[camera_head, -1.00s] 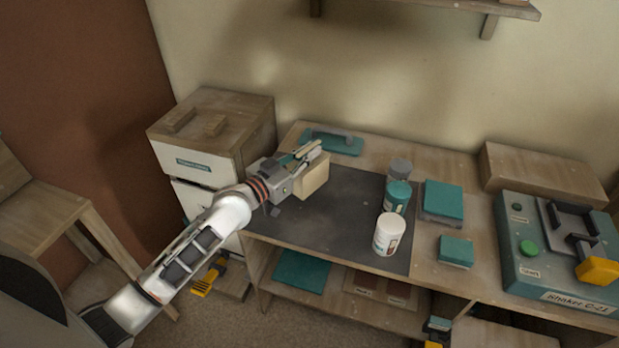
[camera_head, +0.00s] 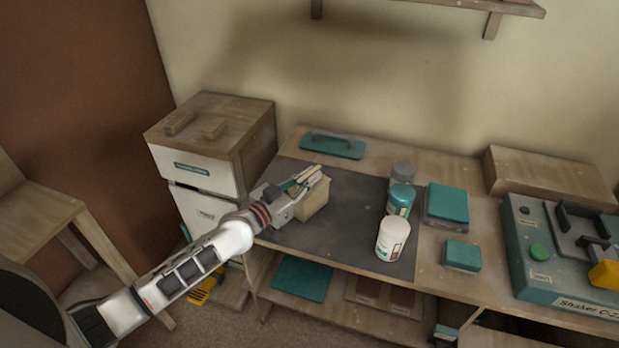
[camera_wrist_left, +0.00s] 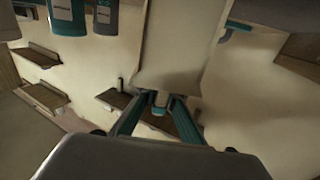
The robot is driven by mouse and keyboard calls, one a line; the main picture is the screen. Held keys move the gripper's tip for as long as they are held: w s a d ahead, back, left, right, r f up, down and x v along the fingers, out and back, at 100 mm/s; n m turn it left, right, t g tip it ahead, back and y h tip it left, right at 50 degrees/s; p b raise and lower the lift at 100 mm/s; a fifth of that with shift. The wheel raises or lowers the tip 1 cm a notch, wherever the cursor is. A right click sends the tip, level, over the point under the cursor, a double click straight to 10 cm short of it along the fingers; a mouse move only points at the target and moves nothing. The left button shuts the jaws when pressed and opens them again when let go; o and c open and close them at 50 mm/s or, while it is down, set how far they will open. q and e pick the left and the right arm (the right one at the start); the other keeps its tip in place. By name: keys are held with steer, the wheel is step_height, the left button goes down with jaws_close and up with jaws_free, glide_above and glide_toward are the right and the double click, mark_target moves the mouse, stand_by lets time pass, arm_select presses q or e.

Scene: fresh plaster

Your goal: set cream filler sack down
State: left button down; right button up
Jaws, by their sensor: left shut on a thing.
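The cream filler sack (camera_head: 314,201) is a small pale block-shaped bag over the back left part of the dark mat (camera_head: 345,235) on the workbench. My left gripper (camera_head: 307,180) is shut on its upper part. The sack is upright and very low; I cannot tell whether its bottom touches the mat. In the left wrist view the sack (camera_wrist_left: 175,45) fills the upper middle, in front of the gripper's teal fingers (camera_wrist_left: 158,106). My right gripper is not in view.
White (camera_head: 392,239), teal (camera_head: 401,199) and grey-topped (camera_head: 403,172) containers stand right of the sack. Teal boxes (camera_head: 447,203) and a shaker machine (camera_head: 562,255) are farther right. A teal float (camera_head: 332,146) lies behind. The mat's front part is clear.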

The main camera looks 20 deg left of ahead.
arm_select(q)
steer(key=c, duration=2.1)
jaws_free()
steer(key=shift+f, duration=0.1)
steer(key=shift+c, duration=0.2)
steer(key=shift+r, duration=0.2)
steer(key=v, duration=1.2)
steer(key=s+d+f+g+y, duration=0.2)
steer(key=s+f, duration=0.8)
steer(key=s+d+f+g+y, duration=0.2)
steer(key=s+f+g, duration=0.1)
steer(key=s+f, duration=0.7)
steer(key=shift+s+d+f+n+g+y+p, duration=0.3)
steer(key=shift+s+y+p, duration=0.1)
steer(key=shift+s, duration=0.3)
